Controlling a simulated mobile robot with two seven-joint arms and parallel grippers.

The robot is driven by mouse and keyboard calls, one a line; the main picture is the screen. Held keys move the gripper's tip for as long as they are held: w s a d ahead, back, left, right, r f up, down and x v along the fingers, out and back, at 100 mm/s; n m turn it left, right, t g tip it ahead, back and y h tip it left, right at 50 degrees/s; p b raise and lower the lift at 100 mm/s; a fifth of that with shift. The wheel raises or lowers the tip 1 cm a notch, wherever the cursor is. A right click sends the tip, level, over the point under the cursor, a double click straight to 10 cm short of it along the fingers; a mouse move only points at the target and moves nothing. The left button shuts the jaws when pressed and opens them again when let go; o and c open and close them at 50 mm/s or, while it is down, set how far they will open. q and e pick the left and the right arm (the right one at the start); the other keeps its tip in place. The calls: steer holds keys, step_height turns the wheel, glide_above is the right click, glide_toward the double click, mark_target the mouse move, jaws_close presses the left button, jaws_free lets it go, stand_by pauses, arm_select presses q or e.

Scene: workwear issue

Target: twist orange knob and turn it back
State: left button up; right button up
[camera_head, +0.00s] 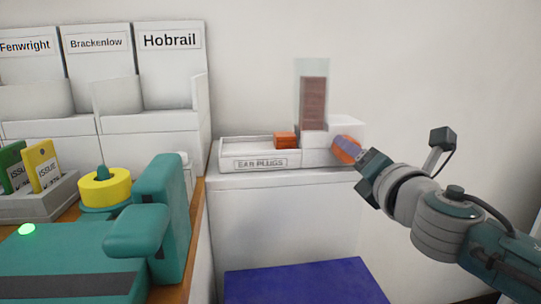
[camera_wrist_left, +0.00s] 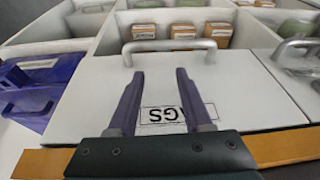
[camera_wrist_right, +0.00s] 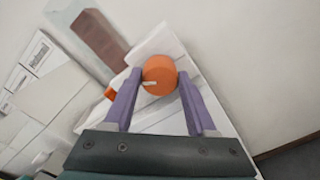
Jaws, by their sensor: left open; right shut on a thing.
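The orange knob (camera_head: 344,147) sits on the right side of the white ear plug dispenser (camera_head: 318,158). In the right wrist view the round knob (camera_wrist_right: 159,68) shows a short pale mark, nearly level, left of its lower middle. My right gripper (camera_wrist_right: 160,76) is shut on the knob, one purple finger on each side. In the head view the gripper (camera_head: 355,153) covers part of the knob. My left gripper (camera_wrist_left: 158,74) is open and empty, above a white drawer front (camera_wrist_left: 235,95) with a partly hidden label; it is outside the head view.
The dispenser has a clear column (camera_head: 313,84) with a brown-red stack inside. An orange piece (camera_head: 286,140) lies in its EAR PLUGS tray (camera_head: 239,153). A teal machine (camera_head: 160,225) stands at left, white named bins (camera_head: 168,95) behind. A blue surface (camera_head: 305,283) lies low in front.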

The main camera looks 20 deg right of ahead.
arm_select(q)
steer(key=shift+d+f+b, duration=0.1)
steer(key=shift+f+b, duration=0.5)
steer(key=shift+f, duration=0.25)
arm_select(e)
steer(key=m, duration=1.1)
steer(key=shift+m, duration=0.3)
steer(key=o, duration=1.4)
steer(key=shift+f, duration=0.1)
